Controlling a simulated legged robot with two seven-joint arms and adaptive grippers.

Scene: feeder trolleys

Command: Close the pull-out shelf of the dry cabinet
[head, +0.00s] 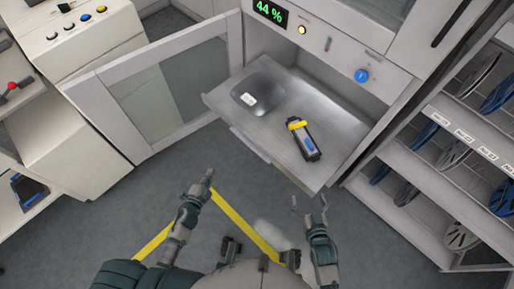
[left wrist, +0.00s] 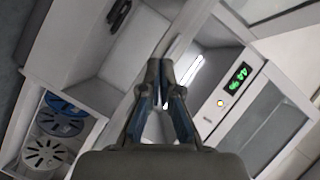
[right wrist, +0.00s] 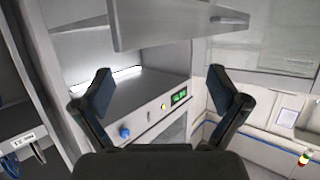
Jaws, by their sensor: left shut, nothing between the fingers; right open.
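The pull-out shelf (head: 318,105) of the dry cabinet (head: 340,62) is pulled out in the head view. A dark grey flat item with a white label (head: 258,93) and a handheld device with a yellow band (head: 304,142) lie on it. A light handle strip (head: 250,144) runs along its front edge. In the right wrist view the shelf (right wrist: 180,22) juts out at the top. My left gripper (head: 209,174) is shut and empty, left of and in front of the shelf, apart from it. My right gripper (head: 309,201) is open and empty near the shelf's front right corner, apart from it.
The cabinet's glazed door (head: 165,95) stands open at the left. A rack of reels (head: 440,165) stands close on the right. A machine with coloured buttons (head: 82,38) is at the upper left. The humidity display (head: 271,13) and blue knob (head: 361,76) sit above the opening.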

